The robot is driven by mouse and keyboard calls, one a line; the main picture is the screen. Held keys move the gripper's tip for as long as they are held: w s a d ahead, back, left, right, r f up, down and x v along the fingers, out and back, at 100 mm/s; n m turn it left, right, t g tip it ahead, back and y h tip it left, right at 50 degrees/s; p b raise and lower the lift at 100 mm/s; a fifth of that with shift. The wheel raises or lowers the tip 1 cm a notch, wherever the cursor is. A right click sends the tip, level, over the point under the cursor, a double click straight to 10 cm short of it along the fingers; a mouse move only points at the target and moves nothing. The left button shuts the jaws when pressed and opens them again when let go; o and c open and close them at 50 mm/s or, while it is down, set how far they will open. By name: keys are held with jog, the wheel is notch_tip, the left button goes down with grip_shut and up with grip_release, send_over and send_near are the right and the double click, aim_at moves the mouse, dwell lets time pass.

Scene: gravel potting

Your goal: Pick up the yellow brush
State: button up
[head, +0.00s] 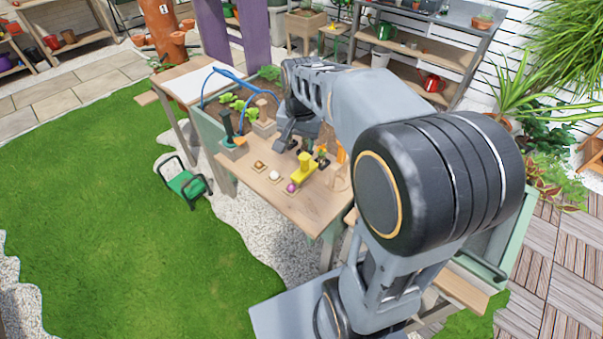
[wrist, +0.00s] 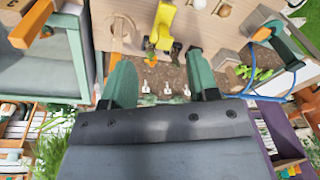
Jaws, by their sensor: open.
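In the head view my gripper (head: 296,132) hangs behind the brush, over the bench and planter side, apart from the brush. Its fingertips are partly hidden there by my arm.
Small balls, one pink (head: 291,187) and one white (head: 274,176), lie beside the brush. A blue hoop (head: 226,72) arches over the planted soil. An orange item (head: 341,153) is right of the brush.

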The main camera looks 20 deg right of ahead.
aim_at(305, 157)
jog(key=w+d+f+m, duration=0.1)
jog(key=w+f, duration=0.1)
jog(key=w+d+f+m+g+b, duration=0.1)
jog(key=w+d+f+m, duration=0.1)
jog(key=w, duration=0.1)
jog(key=w+d+f+m+b, duration=0.1)
jog(key=w+d+f+m, duration=0.1)
jog(key=w, duration=0.1)
jog(key=shift+w+d+f+g, duration=0.15)
jog(key=shift+f+g, duration=0.15)
jog(key=shift+f, duration=0.1)
jog(key=shift+m, duration=0.3)
notch_tip(305, 157, down, 8)
jog(key=shift+w+d+r, duration=0.15)
jog(key=shift+w+f, duration=0.2)
jog(key=shift+f, duration=2.8)
jog(key=c, duration=0.9)
jog(key=shift+o, duration=0.2)
